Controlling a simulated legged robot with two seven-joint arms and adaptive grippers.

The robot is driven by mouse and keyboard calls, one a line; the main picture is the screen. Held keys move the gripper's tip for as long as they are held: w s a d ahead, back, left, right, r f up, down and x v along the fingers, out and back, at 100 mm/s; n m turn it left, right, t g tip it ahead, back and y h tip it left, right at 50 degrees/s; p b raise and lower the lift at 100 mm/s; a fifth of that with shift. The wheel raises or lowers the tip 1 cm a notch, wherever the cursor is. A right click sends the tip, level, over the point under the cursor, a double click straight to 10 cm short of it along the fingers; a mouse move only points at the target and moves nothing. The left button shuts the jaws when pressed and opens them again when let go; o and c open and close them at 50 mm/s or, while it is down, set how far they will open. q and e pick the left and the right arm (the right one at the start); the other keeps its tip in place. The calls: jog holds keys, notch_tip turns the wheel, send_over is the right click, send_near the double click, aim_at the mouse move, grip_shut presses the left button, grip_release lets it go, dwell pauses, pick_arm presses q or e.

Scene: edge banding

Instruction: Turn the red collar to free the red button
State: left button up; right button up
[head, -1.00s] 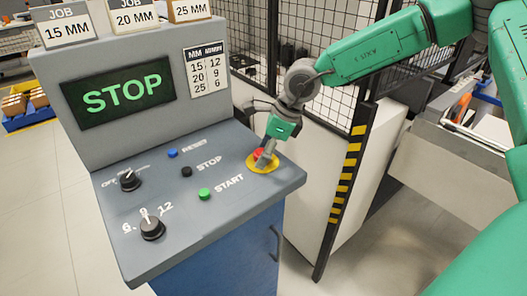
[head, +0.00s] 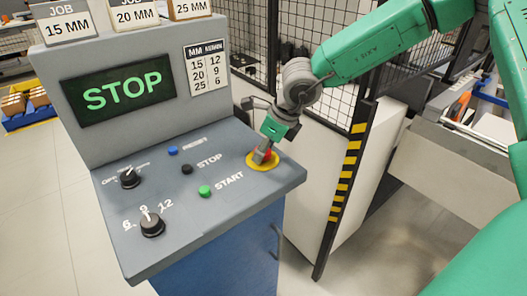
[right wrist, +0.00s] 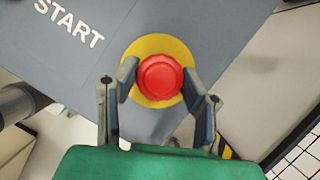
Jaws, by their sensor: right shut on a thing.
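The red button with its red collar (right wrist: 160,77) sits on a round yellow plate (right wrist: 153,46) at the right end of the grey control panel. In the head view the yellow plate (head: 262,166) shows, with the red button (head: 268,155) partly hidden by my right gripper. My right gripper (head: 264,154) reaches down over it from the upper right. In the right wrist view its two fingers (right wrist: 160,84) stand on either side of the red collar and are shut on it. My left gripper is not in view.
The panel carries a green START button (head: 205,191), a black STOP button (head: 187,169), a blue RESET button (head: 172,151) and two black knobs (head: 152,224). The screen (head: 118,90) reads STOP. A striped post (head: 346,180) and mesh fence stand right of the panel.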

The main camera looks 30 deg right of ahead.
jog(key=shift+w+r+m+t+h+b, duration=0.1)
jog(key=shift+m+t+h+b, duration=0.25)
jog(key=shift+m+b, duration=0.65)
jog(key=shift+m, duration=0.5)
